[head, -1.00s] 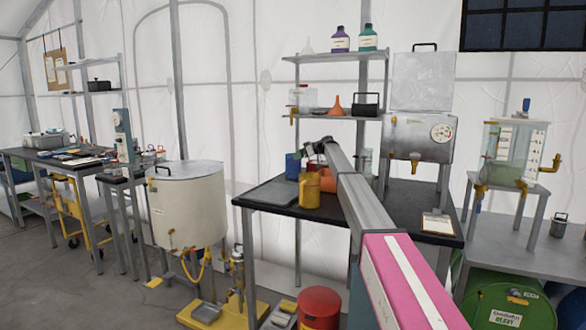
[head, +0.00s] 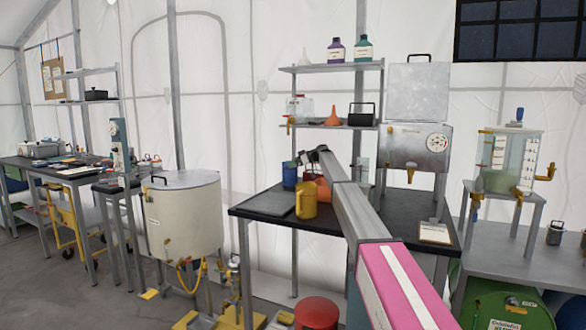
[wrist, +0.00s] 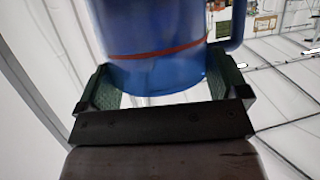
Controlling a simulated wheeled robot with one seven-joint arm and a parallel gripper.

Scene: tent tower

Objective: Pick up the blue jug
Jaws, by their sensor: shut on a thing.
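The blue jug (wrist: 155,45) fills the top middle of the wrist view, with a red-brown band around it and its handle at the right. My gripper (wrist: 163,88) has one finger on each side of the jug's lower body and is shut on it. In the head view the blue jug (head: 289,176) shows small at the back of the black table, left of my arm's end. Whether its base touches the table cannot be told. My fingers are hard to make out in the head view.
A yellow jug (head: 306,200) stands in front of the blue jug on the black table (head: 265,212), with an orange vessel (head: 322,188) beside it. A dark tray (head: 268,197) lies to the left. Shelves (head: 330,66) with bottles rise behind.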

